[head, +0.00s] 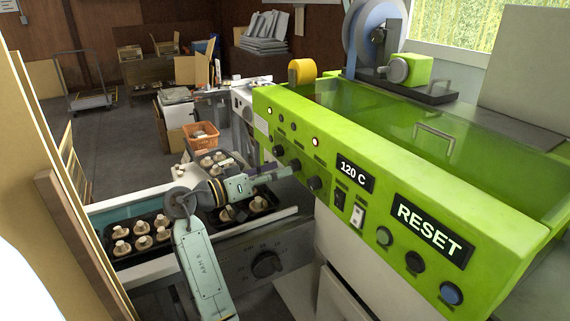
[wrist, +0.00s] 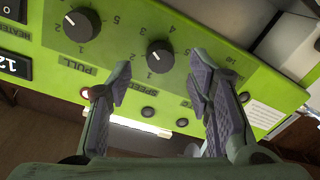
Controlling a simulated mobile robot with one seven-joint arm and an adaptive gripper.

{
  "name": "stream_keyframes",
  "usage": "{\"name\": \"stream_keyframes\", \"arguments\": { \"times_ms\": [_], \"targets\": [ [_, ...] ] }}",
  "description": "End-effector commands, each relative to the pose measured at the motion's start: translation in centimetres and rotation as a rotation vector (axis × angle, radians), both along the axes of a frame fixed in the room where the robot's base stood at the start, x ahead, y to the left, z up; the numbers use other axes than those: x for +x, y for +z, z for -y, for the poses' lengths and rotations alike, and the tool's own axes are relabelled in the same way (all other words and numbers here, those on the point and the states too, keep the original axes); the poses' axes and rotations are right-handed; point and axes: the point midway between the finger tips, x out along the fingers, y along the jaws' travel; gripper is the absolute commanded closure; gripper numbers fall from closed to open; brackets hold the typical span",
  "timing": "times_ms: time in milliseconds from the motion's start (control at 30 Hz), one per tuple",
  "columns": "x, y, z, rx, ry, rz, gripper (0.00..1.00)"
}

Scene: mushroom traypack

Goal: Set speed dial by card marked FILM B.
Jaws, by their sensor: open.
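The speed dial (wrist: 160,56) is a black round knob with a pale pointer mark, on a green panel with the printed word SPEED beside it upside down in the wrist view. Its exact setting is too small to read. My gripper (wrist: 162,78) is open, with one finger on each side of the speed dial's area; I cannot tell whether they touch it. In the head view my gripper (head: 285,173) is at the panel's row of knobs. A white card (wrist: 262,115) with small unreadable print is on the panel; I cannot tell whether it says FILM B.
The PULL dial (wrist: 82,25) is next to the speed dial. The green machine (head: 450,195) also has a 120 C display (head: 355,173), switches and a RESET sign (head: 429,230).

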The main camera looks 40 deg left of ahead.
Motion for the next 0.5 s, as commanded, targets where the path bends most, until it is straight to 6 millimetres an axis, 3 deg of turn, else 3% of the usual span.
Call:
{"name": "stream_keyframes", "arguments": {
  "times_ms": [200, 500],
  "targets": [
    [2.4, 0.0, 0.8, -0.003, -0.001, -0.001, 0.53],
    [2.9, -0.1, 1.0, -0.002, 0.0, -0.001, 0.53]
  ]
}}
